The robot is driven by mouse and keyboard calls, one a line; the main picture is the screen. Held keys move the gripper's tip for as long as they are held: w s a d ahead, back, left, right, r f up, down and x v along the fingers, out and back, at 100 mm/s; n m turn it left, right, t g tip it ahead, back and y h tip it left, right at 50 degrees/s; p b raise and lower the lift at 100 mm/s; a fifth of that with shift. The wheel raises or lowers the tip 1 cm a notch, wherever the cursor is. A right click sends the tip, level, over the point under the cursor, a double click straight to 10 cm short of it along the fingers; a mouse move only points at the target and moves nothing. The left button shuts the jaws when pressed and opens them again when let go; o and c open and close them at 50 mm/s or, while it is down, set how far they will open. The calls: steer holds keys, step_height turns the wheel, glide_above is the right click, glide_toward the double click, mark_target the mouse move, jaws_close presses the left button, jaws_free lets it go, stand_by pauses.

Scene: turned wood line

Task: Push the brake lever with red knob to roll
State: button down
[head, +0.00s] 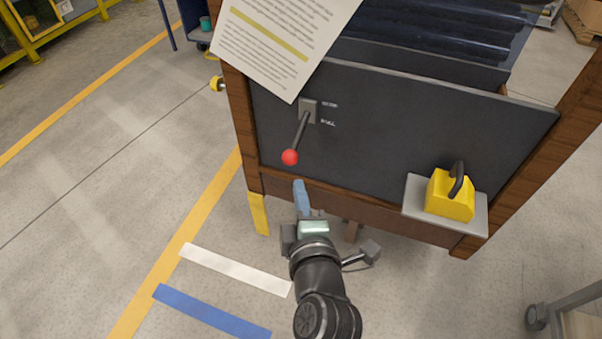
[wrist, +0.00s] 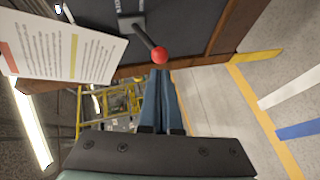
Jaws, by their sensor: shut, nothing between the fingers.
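The brake lever (head: 301,130) is a dark rod on a grey plate (head: 309,109) on the dark front panel. Its red knob (head: 290,157) points down and slightly left in the head view. Two small white labels stand to the right of the plate; the lower one (head: 328,123) seems to read ROLL. My gripper (head: 301,187) is shut and empty, its blue fingers just below the knob in the head view. In the wrist view the red knob (wrist: 159,55) appears just past the fingertips (wrist: 160,73). I cannot tell whether they touch.
A printed sheet (head: 285,40) covers the panel's upper left. A yellow block with a black handle (head: 451,194) stands on a grey shelf (head: 416,205) at the panel's lower right. Wooden posts (head: 242,125) frame the panel. Open floor with painted stripes lies to the left.

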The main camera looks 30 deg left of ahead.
steer(key=v, duration=0.7)
steer(key=shift+a, duration=0.15)
